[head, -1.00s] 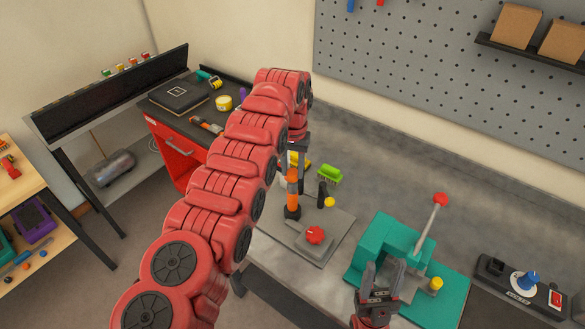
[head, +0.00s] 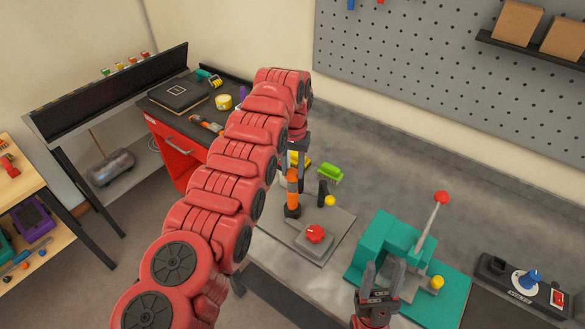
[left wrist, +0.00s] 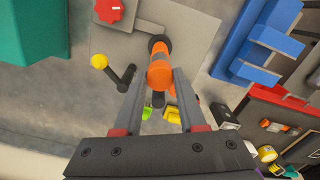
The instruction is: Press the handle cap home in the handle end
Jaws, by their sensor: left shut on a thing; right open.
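An orange handle (head: 292,188) stands roughly upright in a black collar (head: 292,211) on a grey plate (head: 333,228). My left gripper (head: 298,146) comes down over its upper end. In the left wrist view, the fingers of my left gripper (left wrist: 157,75) are shut around the orange handle (left wrist: 160,68). I cannot make out a separate cap or how it sits; the handle's top is partly hidden by the gripper. My right gripper (head: 383,272) is open and empty, in front of a teal press (head: 385,240) with a red-knobbed lever.
A red knob (head: 315,233) and a black lever with a yellow ball (head: 330,201) are beside the handle on the plate. A green brush (head: 331,173) lies behind. A control box (head: 522,285) stands at right.

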